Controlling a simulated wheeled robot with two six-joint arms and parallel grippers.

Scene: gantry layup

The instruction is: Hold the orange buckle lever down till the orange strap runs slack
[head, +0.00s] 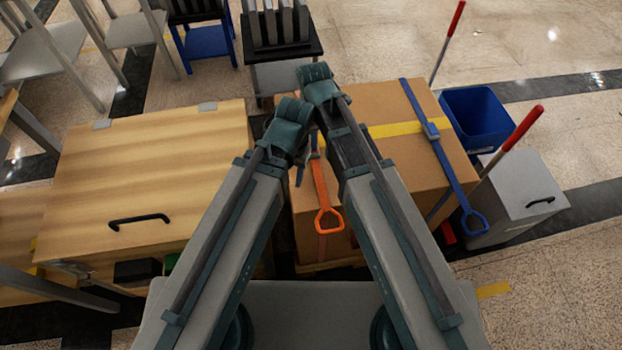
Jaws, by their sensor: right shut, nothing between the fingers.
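The orange strap (320,182) runs down the near side of a large cardboard box (385,101). Its lower end carries an orange loop handle (318,217) hanging against the box front. The upper part of the strap, with the buckle and its lever, is mostly hidden behind my arms. I cannot tell whether the strap is taut or slack.
A blue strap (443,160) with a blue loop and a yellow band (393,130) cross the box. A wooden crate (150,185) with a black handle stands left. A blue bin (477,117), a grey container (528,200) and red-handled poles stand right.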

